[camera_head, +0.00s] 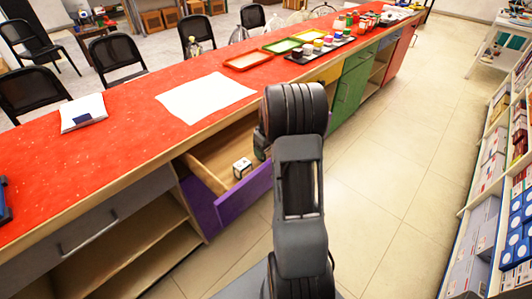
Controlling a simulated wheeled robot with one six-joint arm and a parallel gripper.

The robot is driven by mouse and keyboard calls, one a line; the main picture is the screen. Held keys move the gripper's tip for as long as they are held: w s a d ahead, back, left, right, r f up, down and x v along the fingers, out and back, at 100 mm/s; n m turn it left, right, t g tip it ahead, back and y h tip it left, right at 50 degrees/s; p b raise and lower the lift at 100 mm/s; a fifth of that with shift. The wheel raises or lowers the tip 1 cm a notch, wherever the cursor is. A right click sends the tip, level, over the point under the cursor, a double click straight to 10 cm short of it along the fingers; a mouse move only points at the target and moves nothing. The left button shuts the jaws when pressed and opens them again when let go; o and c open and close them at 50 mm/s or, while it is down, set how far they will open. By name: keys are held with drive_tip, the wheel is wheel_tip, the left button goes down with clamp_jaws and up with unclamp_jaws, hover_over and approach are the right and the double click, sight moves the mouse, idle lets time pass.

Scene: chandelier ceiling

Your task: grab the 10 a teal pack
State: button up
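I cannot make out any pack that is clearly teal. A small white box with dark markings (242,168) sits inside the open purple drawer (245,196) under the counter. A white pack with a dark blue patch (83,113) lies on the red counter at the left. My arm rises through the middle of the view, just right of the drawer. A dark part at the arm's left edge, beside the drawer, may belong to my gripper; its fingers are hidden behind the arm, so its opening does not show.
The long red counter (130,130) runs diagonally across, with a white sheet (205,97), an orange tray (248,61) and several small containers. Shelves with blue boxes (515,250) stand at the right. The tiled floor (400,170) between is clear.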

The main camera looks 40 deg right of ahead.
drive_tip(key=c, duration=0.7)
drive_tip(key=shift+r, duration=0.1)
